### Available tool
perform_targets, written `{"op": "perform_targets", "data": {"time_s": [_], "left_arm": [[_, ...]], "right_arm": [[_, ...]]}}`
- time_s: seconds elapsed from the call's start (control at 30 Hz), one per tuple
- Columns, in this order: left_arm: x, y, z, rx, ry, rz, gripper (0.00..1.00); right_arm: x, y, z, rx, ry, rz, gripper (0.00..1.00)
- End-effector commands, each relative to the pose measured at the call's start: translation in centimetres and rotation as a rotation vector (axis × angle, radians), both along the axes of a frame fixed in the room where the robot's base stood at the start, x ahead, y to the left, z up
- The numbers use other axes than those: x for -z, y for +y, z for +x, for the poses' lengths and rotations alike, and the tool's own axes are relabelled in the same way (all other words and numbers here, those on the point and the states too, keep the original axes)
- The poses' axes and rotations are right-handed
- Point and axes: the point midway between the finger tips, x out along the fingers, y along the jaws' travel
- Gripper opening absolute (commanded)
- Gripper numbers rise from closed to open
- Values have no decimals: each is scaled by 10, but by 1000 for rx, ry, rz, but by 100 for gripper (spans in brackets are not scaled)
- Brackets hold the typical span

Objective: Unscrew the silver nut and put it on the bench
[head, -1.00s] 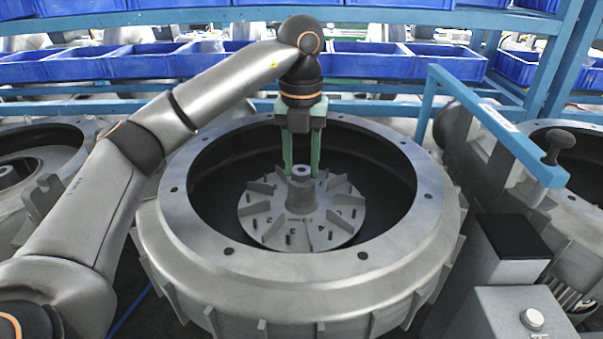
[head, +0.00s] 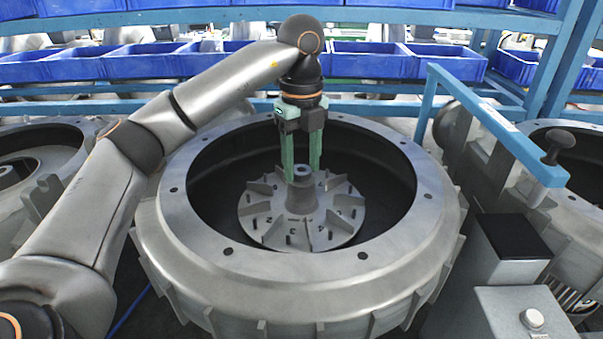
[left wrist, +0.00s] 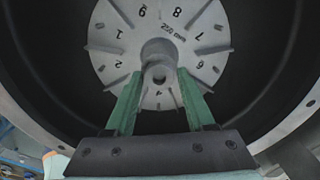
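The silver nut (head: 302,171) sits at the top of the hub in the middle of the finned impeller (head: 330,215). In the left wrist view the nut (left wrist: 159,74) shows as a small ring with a dark centre. My left gripper (head: 302,166) points down into the housing. Its two green fingers stand on either side of the nut. In the left wrist view the left gripper (left wrist: 160,76) has its fingers spread, with a visible gap between each finger and the nut. My right gripper is not in view.
The round blower housing (head: 295,264) surrounds the impeller with a wide bolted rim. A blue frame (head: 490,125) and a grey box with a round button (head: 532,319) stand at the right. Blue bins (head: 140,62) line the back.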

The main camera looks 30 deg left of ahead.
Motion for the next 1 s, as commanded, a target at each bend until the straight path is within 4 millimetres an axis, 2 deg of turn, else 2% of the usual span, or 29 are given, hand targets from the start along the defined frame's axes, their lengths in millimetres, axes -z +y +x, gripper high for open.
{"op": "perform_targets", "data": {"time_s": [0.37, 1.0], "left_arm": [[0, 0, 0, 25, 1, 1, 55], [0, 0, 0, 832, 0, 1, 55]], "right_arm": [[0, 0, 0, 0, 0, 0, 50], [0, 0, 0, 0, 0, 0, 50]]}}
